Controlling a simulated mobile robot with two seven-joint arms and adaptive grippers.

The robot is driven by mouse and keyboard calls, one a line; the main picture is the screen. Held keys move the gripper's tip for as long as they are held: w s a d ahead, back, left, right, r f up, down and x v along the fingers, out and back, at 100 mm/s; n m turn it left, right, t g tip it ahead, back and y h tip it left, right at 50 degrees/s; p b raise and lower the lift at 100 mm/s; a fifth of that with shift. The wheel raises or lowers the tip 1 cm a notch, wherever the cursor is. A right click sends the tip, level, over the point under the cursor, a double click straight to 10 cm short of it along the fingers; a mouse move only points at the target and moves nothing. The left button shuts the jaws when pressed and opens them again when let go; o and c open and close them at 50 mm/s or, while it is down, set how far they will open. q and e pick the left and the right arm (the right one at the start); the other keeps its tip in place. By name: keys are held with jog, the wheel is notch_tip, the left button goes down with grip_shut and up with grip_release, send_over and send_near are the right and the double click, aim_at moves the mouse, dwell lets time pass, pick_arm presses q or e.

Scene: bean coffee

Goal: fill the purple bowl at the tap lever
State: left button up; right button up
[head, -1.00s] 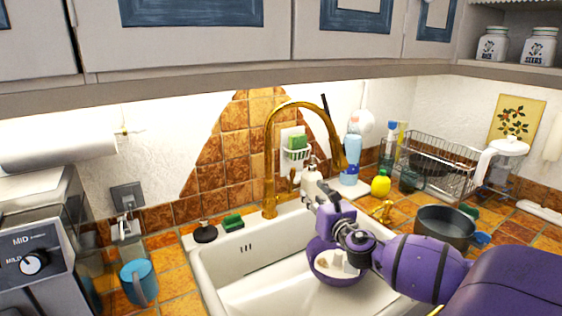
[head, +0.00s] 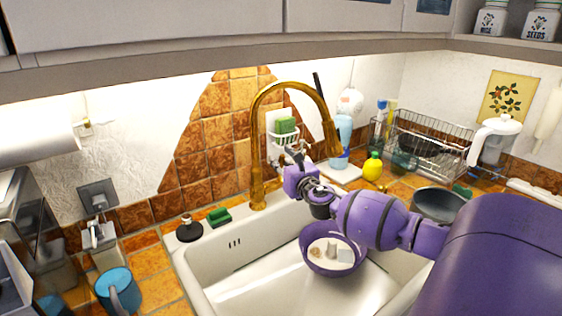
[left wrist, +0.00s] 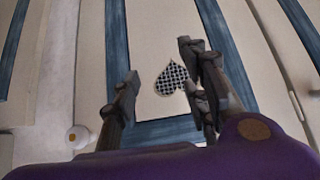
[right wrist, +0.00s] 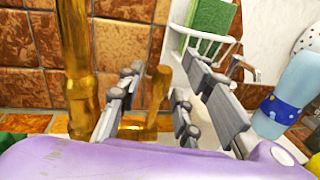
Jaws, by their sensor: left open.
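The purple bowl (head: 312,262) sits in the white sink, below the brass tap (head: 257,160) and to the right of its base. Pale shapes show inside it; I cannot tell what they are. My right gripper (head: 292,158) is beside the tap, above the bowl. In the right wrist view, my right gripper (right wrist: 155,105) has its fingers apart, with the brass tap lever (right wrist: 158,98) showing between them; I cannot tell whether they touch it. My left gripper (left wrist: 165,90) is open and empty, in front of cabinet fronts.
The sink (head: 225,295) has free room left of the bowl. A dark pot (head: 438,205), a yellow bottle (head: 372,167) and a dish rack (head: 432,145) stand to the right. A blue mug (head: 115,288) is at the left. A blue bottle (right wrist: 290,92) is close to my right gripper.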

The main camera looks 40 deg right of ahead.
jog(key=shift+w, duration=0.15)
jog(key=shift+c, duration=0.4)
grip_shut()
pick_arm(q)
jog(key=shift+w+d+r, duration=0.15)
jog(key=shift+w+d, duration=0.1)
jog(key=shift+w, duration=0.1)
pick_arm(e)
jog(key=shift+f, duration=0.1)
jog(key=s+t+b, duration=0.1)
jog(key=b, duration=0.3)
jog(key=s+f+t+b, duration=0.1)
jog(key=b, duration=0.3)
jog(key=shift+s+a+f+m+h, duration=0.2)
jog(key=shift+f+m+h, duration=0.1)
jog(key=shift+h, duration=0.1)
pick_arm(q)
notch_tip(320, 180, down, 8)
jog(key=s, duration=0.2)
jog(key=shift+a+g, duration=0.2)
jog(key=shift+g, duration=0.1)
pick_arm(e)
jog(key=shift+r+t, duration=0.3)
jog(key=shift+r, duration=0.1)
